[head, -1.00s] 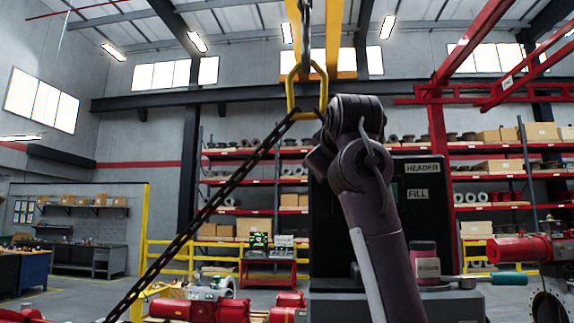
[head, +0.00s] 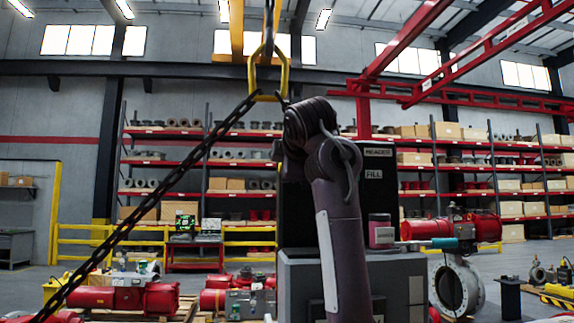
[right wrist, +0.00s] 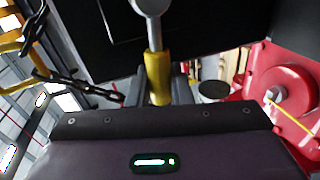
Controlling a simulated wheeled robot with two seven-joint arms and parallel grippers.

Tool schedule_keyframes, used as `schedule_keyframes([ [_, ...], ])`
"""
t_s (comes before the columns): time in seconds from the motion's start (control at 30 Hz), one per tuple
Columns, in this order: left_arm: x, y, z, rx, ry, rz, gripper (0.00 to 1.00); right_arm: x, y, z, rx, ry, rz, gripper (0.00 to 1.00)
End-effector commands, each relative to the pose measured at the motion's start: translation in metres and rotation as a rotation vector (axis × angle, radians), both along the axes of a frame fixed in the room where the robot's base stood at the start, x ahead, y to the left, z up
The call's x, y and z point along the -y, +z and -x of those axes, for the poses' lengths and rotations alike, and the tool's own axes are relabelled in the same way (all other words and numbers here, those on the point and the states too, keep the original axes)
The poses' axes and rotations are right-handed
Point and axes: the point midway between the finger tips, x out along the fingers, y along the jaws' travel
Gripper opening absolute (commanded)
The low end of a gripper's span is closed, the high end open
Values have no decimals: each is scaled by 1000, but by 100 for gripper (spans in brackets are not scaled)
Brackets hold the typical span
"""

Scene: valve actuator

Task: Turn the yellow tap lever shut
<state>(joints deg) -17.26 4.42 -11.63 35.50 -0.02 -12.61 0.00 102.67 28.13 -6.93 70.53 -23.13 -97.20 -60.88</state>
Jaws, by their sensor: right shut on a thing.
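The yellow tap lever (right wrist: 158,76) shows in the right wrist view as a yellow sleeve on a grey metal stem. The stem runs up to a rounded grey end at the top edge. My right gripper (right wrist: 159,93) is shut on the yellow sleeve, with one dark finger on each side. In the head view, one of my arms rises at the centre in front of a dark panel (head: 297,190) labelled FILL. The yellow lever and the right gripper do not show there. My left gripper is in no view.
A pink-and-grey container (head: 381,232) and a teal-handled rod (head: 437,243) are right of my arm. A red actuator on a flanged valve (head: 457,287) stands farther right. A chain (head: 160,171) hangs slanting from a yellow hook ring. Red machinery (right wrist: 287,90) is close right of the gripper.

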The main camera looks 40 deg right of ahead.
Motion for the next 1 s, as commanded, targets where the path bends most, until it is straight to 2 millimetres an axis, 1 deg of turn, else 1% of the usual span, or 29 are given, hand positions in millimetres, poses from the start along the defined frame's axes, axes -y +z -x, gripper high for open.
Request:
schedule_keyframes([
  [0.13,0,-1,0,0,0,0,46,0,-4,-1,-20,0,27,0],
  [0.6,-2,-1,0,1,3,-3,46,0,-4,-1,-27,-1,37,0],
  [0.63,-2,-1,-1,1,3,-3,46,0,-4,-1,-26,-1,36,20],
  [0.77,-3,-1,-1,1,3,-4,46,0,-4,0,-26,-1,36,38],
  [1.0,-4,-1,-1,2,3,-4,46,0,-4,0,-25,-1,36,38],
])
